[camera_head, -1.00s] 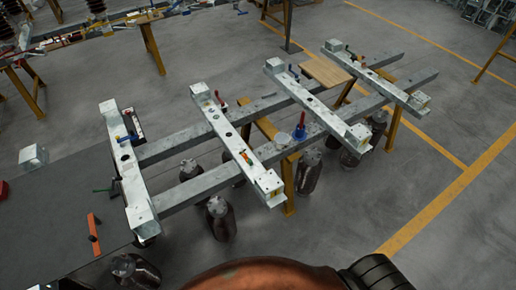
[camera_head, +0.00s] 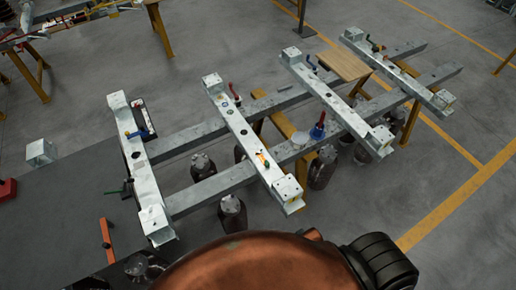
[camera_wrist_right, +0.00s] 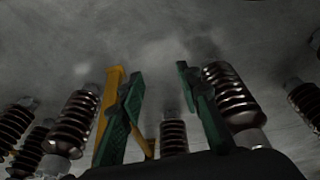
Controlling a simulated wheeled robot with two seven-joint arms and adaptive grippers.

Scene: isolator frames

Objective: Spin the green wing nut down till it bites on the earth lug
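A small green handled piece (camera_head: 117,191), perhaps the green wing nut, sticks out from the left side of the leftmost pale crossbeam (camera_head: 146,185) in the head view. Another tiny green spot shows by an orange piece (camera_head: 263,159) on the second crossbeam (camera_head: 247,140). At this size I cannot tell which is the wing nut, and I cannot make out the earth lug. My right gripper (camera_wrist_right: 158,72) is open in the right wrist view, its two green-padded fingers apart with nothing between them. My left gripper is not in view.
Blue (camera_head: 138,133) and red (camera_head: 234,92) handles stand on the crossbeams. A blue-topped item (camera_head: 318,130) stands on the front long rail. Dark ribbed insulators (camera_wrist_right: 232,95) surround the right fingers, with a yellow post (camera_wrist_right: 108,100) behind. Open floor lies right.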

